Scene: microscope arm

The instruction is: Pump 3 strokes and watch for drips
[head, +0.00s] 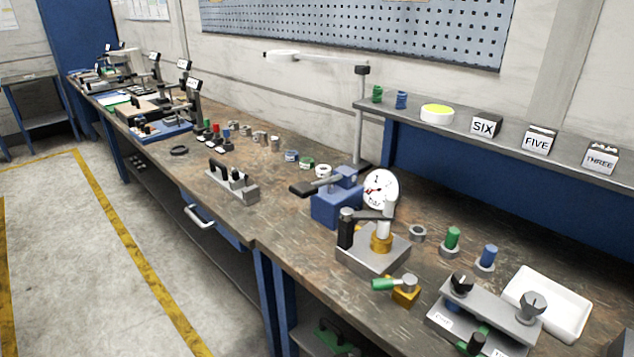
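A hand pump (372,255) with a grey block base stands on the workbench right of centre. It has a brass collar (381,243), a grey upright post and a lever with an upright black grip (346,230) on its left. A round white gauge (380,188) with a red needle and the word "bar" stands just behind it. A brass valve (405,290) with a green handle pointing left sits in front of the pump. No drips can be made out around these parts at this size. Neither of my grippers is in view.
A blue vise (337,205) stands left of the pump. A grey clamp fixture (485,315) with dark knobs and a white tray (548,302) are at the right. A shelf (460,128) runs behind. The bench's front edge is clear left of the pump.

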